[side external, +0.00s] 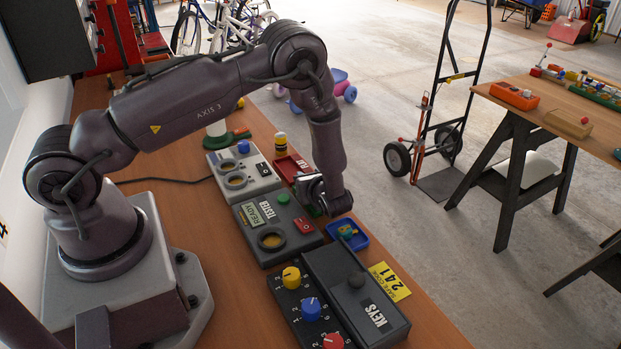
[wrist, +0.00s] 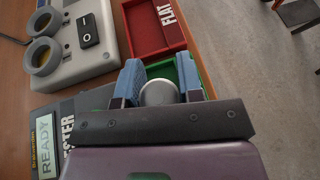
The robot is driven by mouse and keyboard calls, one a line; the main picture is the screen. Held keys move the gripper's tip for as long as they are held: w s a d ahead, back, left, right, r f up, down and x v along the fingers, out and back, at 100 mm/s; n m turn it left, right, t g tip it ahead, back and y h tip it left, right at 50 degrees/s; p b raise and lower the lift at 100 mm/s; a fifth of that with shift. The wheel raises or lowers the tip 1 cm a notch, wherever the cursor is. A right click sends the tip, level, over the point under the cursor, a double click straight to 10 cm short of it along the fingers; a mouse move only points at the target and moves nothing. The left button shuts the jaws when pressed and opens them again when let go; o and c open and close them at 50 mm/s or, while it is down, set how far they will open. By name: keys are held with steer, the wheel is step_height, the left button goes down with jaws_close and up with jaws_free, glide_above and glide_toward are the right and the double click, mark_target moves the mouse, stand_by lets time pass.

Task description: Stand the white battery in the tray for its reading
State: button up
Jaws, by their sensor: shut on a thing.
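My gripper (wrist: 160,85) has its two blue fingers shut on the white battery (wrist: 158,92), whose pale round end shows between them in the wrist view. In the side view my gripper (side external: 318,200) is low over the green tray (side external: 315,211), and the battery is not clearly seen there. The green tray (wrist: 188,75) shows behind and around the fingers in the wrist view; whether the battery touches it cannot be told. The tester (side external: 275,233), with a READY display and one round well, stands just left of my gripper.
The red FLAT tray (side external: 291,166) and blue tray (side external: 347,233) flank the green one along the bench edge. A grey two-well box (side external: 239,173), a knob panel (side external: 310,309) and a KEYS box (side external: 357,301) are close by.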

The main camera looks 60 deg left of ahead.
steer(key=o, duration=1.1)
steer(key=shift+f, duration=0.15)
